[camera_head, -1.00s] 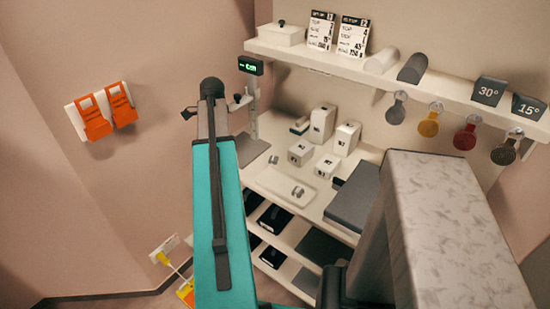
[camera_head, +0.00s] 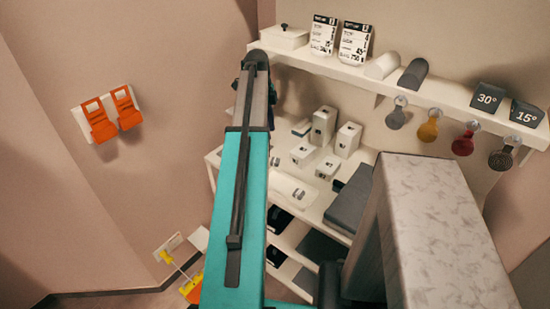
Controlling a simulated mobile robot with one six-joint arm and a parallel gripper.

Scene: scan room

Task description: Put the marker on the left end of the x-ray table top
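My teal arm (camera_head: 236,200) reaches up the middle of the view toward the back wall. Its far end covers part of the shelving, and my gripper's fingers are hidden behind it. A white tray (camera_head: 312,207) lies on the white counter, partly covered by my arm. A small grey piece (camera_head: 299,194) sits on it; it may be a marker, but it is too small to tell. A large block with a pale marbled top (camera_head: 440,220) stands at the right front. I cannot tell whether it is the x-ray table.
Several white boxes (camera_head: 323,125) and a dark grey slab (camera_head: 350,198) stand on the counter. The wall shelf (camera_head: 440,96) above holds cards, rolls and wedges, with coloured discs hanging below. Orange clips (camera_head: 98,120) are on the left wall.

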